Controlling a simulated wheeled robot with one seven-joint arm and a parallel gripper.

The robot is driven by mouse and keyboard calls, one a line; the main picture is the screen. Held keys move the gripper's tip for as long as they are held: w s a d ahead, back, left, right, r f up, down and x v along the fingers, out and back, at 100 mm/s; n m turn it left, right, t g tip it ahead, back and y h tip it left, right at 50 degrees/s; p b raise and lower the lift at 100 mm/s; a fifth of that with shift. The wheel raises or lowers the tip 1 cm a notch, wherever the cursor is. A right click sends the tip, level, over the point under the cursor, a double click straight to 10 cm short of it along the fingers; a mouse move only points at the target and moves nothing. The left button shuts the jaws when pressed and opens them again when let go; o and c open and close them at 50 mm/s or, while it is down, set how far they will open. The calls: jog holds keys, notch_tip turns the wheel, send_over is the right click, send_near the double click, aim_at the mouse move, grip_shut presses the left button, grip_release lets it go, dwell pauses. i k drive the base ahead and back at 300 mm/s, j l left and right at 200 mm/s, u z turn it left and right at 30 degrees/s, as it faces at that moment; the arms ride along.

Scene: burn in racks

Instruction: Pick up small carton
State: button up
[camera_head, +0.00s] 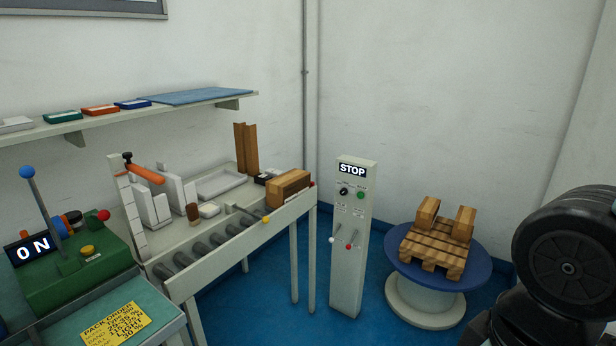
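Two small brown cartons stand on a slatted wooden pallet (436,250) at the right, one at the left (427,214) and one at the right (462,222). A larger brown carton (288,187) lies at the right end of the conveyor bench. I cannot tell which of these is the small carton of the task. My gripper is not in view; only a dark part of my arm (566,262) shows at the right edge, and nothing shows it touching any carton.
The pallet rests on a round blue-topped stand (470,269). A STOP control post (350,240) stands between it and the roller bench (222,260). A green ON machine (75,265) is at the left. Blue floor is clear between bench and post.

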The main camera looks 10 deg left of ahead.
aim_at(280, 190)
jog(key=i, duration=2.15)
jog(key=i+u, duration=0.1)
jog(key=u, duration=0.3)
jog(key=i+u, duration=0.15)
jog(key=u, duration=0.3)
jog(key=i+l+u, duration=0.1)
jog(key=u, duration=0.3)
jog(key=i+l+u, duration=0.1)
jog(key=u, duration=1.2)
